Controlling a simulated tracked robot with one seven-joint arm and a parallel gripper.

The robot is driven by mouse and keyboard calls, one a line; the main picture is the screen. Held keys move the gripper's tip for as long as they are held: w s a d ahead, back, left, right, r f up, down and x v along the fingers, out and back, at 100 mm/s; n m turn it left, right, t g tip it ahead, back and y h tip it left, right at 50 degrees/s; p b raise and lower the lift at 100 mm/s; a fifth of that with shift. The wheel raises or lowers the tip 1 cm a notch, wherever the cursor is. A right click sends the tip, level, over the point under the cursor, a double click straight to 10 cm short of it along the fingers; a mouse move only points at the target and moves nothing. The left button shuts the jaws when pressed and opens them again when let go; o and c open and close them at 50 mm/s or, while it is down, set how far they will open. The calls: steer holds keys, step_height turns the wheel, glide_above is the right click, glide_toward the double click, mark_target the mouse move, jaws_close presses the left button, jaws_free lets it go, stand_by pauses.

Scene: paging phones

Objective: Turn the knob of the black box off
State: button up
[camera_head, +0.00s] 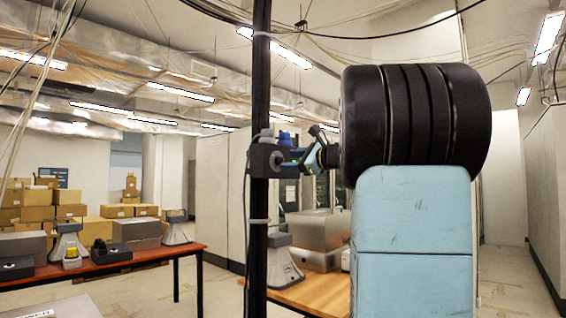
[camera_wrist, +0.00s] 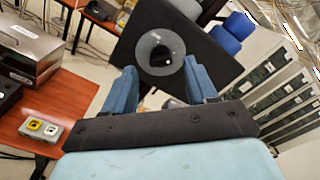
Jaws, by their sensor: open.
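A black box (camera_head: 263,160) is fixed to a dark upright pole (camera_head: 259,220) in the head view. In the wrist view its dark face (camera_wrist: 140,28) fills the upper middle. A grey ring with a dark round knob (camera_wrist: 163,57) in its middle is on that face. My gripper (camera_wrist: 160,68) points at this face with its two blue fingers apart, one on each side of the ring's lower part. Nothing is held between them. Whether the fingers touch the knob cannot be told. In the head view my gripper (camera_head: 312,155) is just right of the box.
Blue cylinders (camera_wrist: 232,32) sit beside the box. A red-brown table (camera_head: 150,256) at left carries phones, metal cases and a small grey box with a yellow button (camera_head: 72,259). A wooden table (camera_head: 315,290) stands behind the pole. Cardboard boxes (camera_head: 85,224) are stacked at the back left.

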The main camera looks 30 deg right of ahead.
mark_target(282, 161)
steer(key=shift+x, duration=1.7)
